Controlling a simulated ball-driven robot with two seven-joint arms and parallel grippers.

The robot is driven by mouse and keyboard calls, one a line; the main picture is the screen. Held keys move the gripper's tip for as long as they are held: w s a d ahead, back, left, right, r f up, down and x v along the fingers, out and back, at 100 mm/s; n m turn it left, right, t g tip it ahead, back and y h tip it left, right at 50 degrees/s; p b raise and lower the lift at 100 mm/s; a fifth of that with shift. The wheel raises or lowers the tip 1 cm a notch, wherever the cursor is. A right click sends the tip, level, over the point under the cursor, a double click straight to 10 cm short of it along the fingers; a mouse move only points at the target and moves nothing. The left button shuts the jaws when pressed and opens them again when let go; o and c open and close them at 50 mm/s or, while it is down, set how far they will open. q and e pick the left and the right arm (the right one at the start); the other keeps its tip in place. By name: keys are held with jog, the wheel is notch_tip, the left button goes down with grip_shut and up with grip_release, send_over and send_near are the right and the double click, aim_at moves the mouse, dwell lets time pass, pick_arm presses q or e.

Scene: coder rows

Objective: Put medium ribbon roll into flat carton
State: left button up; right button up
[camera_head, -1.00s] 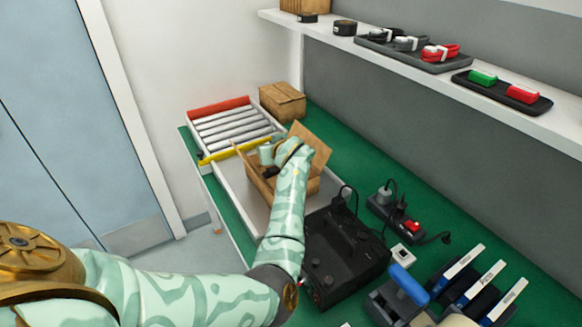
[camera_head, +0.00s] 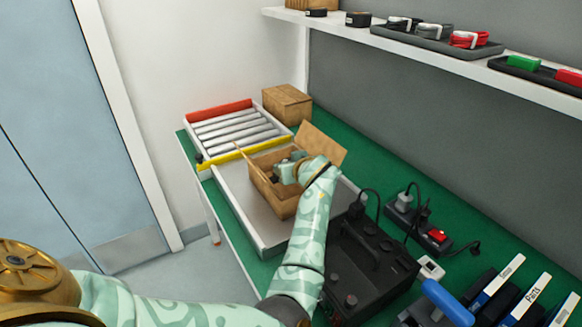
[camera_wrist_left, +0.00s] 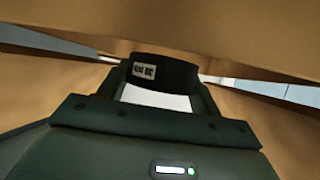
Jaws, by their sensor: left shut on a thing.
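The open brown carton (camera_head: 285,207) stands on the grey tray-like surface beyond the black machine, with its flaps spread. My left gripper (camera_head: 279,173) reaches down into the carton's opening, between the flaps. It is shut on the ribbon roll, a black roll with a small white label (camera_wrist_left: 165,72) in the left wrist view. The label's text is too blurred to read surely. Brown cardboard walls surround the roll in that view. In the head view the roll is mostly hidden by the hand. My right gripper is out of view.
A roller conveyor (camera_head: 228,130) with red and yellow ends lies beyond the carton. A closed box (camera_head: 288,104) stands at the back. A black machine (camera_head: 370,265) is close in front. Other rolls (camera_head: 357,19) sit on the white shelf (camera_head: 430,60).

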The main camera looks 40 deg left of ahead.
pick_arm(q)
jog(key=shift+a+f, duration=0.2)
jog(key=shift+f, duration=0.2)
jog(key=shift+d+f+b, duration=0.1)
jog(key=shift+f+b, duration=0.15)
jog(key=shift+b, duration=0.05)
jog(key=o, duration=1)
jog(key=shift+o, duration=0.2)
